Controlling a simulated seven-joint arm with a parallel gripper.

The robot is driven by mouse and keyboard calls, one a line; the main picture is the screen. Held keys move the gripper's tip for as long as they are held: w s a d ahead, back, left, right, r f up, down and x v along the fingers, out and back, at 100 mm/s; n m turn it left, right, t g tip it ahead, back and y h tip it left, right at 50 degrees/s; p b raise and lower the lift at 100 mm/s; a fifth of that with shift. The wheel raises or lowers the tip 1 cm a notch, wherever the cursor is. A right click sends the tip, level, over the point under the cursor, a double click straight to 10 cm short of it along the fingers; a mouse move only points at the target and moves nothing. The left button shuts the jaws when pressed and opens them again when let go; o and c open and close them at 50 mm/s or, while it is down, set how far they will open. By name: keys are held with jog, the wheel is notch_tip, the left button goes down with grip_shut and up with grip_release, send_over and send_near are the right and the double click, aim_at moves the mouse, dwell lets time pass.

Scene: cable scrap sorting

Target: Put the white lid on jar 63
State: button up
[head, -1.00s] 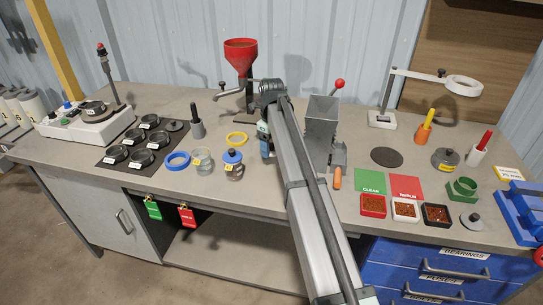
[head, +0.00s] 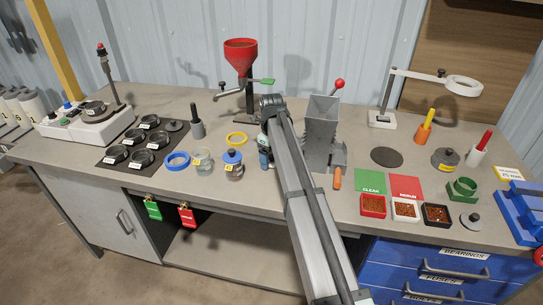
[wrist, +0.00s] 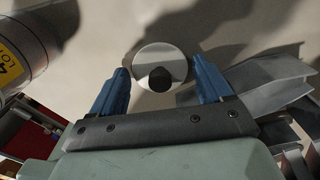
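A round pale disc with a black knob (wrist: 172,53), seemingly the white lid, lies on the bench in the wrist view. My gripper (wrist: 162,68) is open above it, with a blue finger on either side and nothing visibly held. In the head view my arm hides the disc and most of the gripper. An open clear jar with a yellow label (head: 203,160) stands left of my arm. A jar with a blue lid (head: 234,165) stands beside it. The labels are too small to read, so I cannot tell which jar is 63.
A red funnel (head: 241,53) on a stand rises behind my arm. A grey hopper (head: 320,130) stands close on the right. A yellow-labelled cylinder (wrist: 28,50) shows at the wrist view's left.

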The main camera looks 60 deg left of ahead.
jog(key=shift+o, duration=1)
